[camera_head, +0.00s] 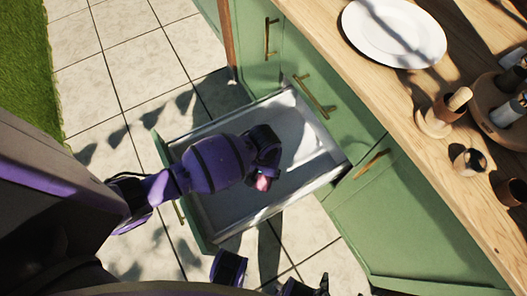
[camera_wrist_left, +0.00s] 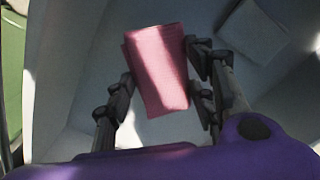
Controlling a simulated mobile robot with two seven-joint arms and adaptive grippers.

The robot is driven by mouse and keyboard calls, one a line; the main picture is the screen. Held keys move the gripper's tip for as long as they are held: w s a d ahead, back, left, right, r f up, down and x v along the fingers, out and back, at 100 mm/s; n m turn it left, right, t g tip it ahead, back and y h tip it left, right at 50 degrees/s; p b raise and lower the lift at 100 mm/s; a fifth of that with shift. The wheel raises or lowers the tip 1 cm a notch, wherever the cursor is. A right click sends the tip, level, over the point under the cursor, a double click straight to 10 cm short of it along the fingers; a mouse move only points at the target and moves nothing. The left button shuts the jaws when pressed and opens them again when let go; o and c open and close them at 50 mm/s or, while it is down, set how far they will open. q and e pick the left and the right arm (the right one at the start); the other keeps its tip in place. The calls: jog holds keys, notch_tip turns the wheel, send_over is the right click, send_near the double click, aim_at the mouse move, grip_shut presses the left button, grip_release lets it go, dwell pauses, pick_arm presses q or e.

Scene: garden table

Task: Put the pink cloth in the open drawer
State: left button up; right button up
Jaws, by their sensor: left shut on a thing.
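The pink cloth (camera_wrist_left: 158,70) is a folded block between the fingers of my left gripper (camera_wrist_left: 160,88) in the left wrist view. The gripper is shut on it. In the head view my left gripper (camera_head: 262,165) is over the open drawer (camera_head: 308,130), and only a small bit of the cloth (camera_head: 263,183) shows below it. The drawer is pale inside with a green front and is pulled out of the green cabinet. I cannot tell whether the cloth touches the drawer floor. My right gripper (camera_head: 290,288) is partly in view at the bottom edge; its jaw state is unclear.
A pale, flat square thing (camera_wrist_left: 254,32) lies in the drawer in the left wrist view. The wooden counter (camera_head: 345,75) above the cabinet holds a white plate (camera_head: 393,30), a wooden cup (camera_head: 440,115) and a round tray with bottles. Tiled floor (camera_head: 130,75) lies left of the drawer.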

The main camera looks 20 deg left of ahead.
aim_at(264, 179)
pick_arm(q)
jog(key=shift+f+b, duration=0.85)
jog(key=shift+f, duration=2.25)
pick_arm(e)
jog(key=shift+s+d+f, duration=0.1)
jog(key=shift+s+f, duration=0.25)
jog(key=shift+f, duration=0.2)
jog(key=shift+s+d+f, duration=0.1)
jog(key=shift+s+f, duration=0.25)
jog(key=shift+f, duration=0.2)
pick_arm(q)
jog(key=shift+f, duration=0.1)
jog(key=o, duration=0.7)
jog(key=shift+f, duration=0.1)
jog(key=shift+o, duration=0.2)
pick_arm(e)
jog(key=shift+s, duration=0.1)
pick_arm(q)
notch_tip(264, 179, up, 11)
jog(key=p, duration=0.3)
jog(key=shift+w, duration=0.1)
jog(key=shift+r+p, duration=0.3)
jog(key=shift+r, duration=0.4)
pick_arm(e)
jog(key=shift+w+a+r, duration=0.1)
jog(key=shift+w+r, duration=0.25)
jog(key=shift+r, duration=0.4)
jog(key=shift+w+a+r, duration=0.1)
jog(key=shift+w+r, duration=0.2)
jog(key=shift+r, duration=0.45)
